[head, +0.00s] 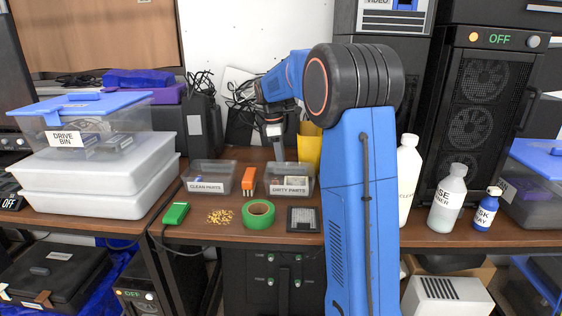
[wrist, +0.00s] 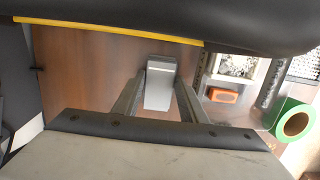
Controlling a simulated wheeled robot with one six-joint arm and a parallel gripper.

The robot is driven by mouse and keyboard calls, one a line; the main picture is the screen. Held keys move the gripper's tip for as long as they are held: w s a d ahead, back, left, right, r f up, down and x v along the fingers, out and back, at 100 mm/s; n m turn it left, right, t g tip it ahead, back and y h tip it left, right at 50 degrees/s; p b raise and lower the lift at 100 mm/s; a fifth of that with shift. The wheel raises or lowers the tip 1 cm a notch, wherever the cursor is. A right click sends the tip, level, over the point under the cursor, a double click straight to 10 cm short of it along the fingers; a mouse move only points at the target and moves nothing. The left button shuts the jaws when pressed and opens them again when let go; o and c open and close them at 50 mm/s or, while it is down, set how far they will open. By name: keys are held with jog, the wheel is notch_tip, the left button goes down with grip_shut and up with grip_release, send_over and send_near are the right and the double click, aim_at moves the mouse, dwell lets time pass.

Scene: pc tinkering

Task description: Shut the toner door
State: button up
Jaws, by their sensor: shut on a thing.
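My gripper (head: 276,150) is at the back of the table, above and behind the clear bins, pointing down. In the wrist view its two fingers (wrist: 160,95) stand either side of a small grey block (wrist: 160,82) and are shut on it. The block is smooth and plain, with a paler front face; I cannot tell what it is. The toner door cannot be made out in either view, so I cannot tell whether it is open or shut.
Just in front of my gripper are the clean parts bin (head: 209,178), dirty parts bin (head: 289,181) and an orange block (head: 249,181). Green tape (head: 258,214) lies nearer. A yellow holder (head: 309,149) stands close on the right. Bottles (head: 447,200) stand farther right.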

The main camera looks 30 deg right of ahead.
jog(key=shift+f, duration=0.35)
jog(key=o, duration=1.3)
jog(key=shift+r, duration=0.15)
notch_tip(320, 180, up, 12)
jog(key=a, duration=0.1)
jog(key=shift+w+a, duration=0.3)
jog(key=shift+w, duration=0.1)
